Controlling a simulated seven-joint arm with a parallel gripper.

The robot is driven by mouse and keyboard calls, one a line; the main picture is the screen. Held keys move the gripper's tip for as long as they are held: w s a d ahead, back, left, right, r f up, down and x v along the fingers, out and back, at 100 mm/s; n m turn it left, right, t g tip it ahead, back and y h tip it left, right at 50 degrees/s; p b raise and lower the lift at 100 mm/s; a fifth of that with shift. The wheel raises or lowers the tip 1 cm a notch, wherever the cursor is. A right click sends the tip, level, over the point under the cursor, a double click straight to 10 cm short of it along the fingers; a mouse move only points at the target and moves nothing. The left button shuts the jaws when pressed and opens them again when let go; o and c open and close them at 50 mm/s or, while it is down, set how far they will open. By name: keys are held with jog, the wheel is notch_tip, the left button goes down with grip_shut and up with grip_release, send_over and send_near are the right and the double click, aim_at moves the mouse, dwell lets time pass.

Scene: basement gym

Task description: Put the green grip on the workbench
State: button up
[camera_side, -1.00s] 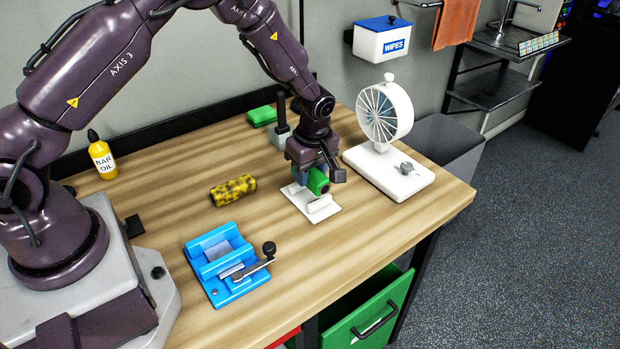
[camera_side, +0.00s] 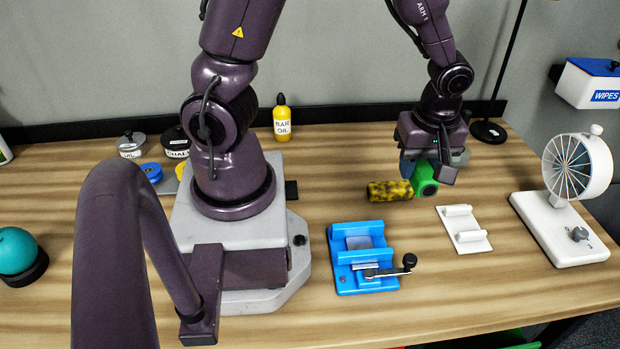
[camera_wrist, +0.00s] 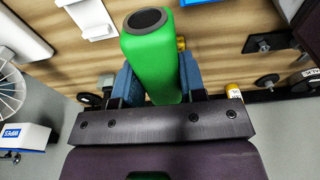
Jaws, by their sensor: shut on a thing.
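In the wrist view the grip (camera_wrist: 152,62) sits between the two blue-grey fingers (camera_wrist: 158,80). In the side view it is over the wooden workbench (camera_side: 110,270), behind and left of a white two-post cradle (camera_side: 464,229), which is empty. Any gap between grip and bench is hard to judge. A yellow-black mottled grip (camera_side: 388,191) lies just left of it; I cannot tell whether they touch.
A blue vise (camera_side: 362,258) with a crank stands in front. A white fan-like device (camera_side: 575,190) is at the right. A bar oil bottle (camera_side: 282,118), tins (camera_side: 131,146) and a teal ball (camera_side: 16,252) are farther left. Bare wood lies between vise and cradle.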

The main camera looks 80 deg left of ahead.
aim_at(434, 184)
jog(key=shift+d+f, duration=0.15)
jog(key=shift+d, duration=0.1)
jog(key=d+m, duration=0.1)
jog(key=d+f+m, duration=0.1)
jog(key=d+m, duration=0.2)
jog(key=shift+w+d+f+t, duration=0.15)
jog(key=shift+w+t, duration=0.1)
jog(key=shift+t, duration=0.05)
jog(key=shift+w+d+f+m+t+h, duration=0.2)
jog(key=shift+d+m, duration=0.75)
jog(key=shift+m, duration=1.4)
jog(key=shift+w+d+f+m+t+h, duration=0.25)
jog(key=shift+d+m, duration=0.65)
jog(key=shift+m, duration=1.4)
jog(key=shift+w+d+f+m+g+h, duration=0.1)
jog(key=shift+w+d+m+h, duration=0.2)
jog(key=shift+d+m, duration=1.35)
jog(key=shift+a+m, duration=0.65)
jog(key=shift+m, duration=0.05)
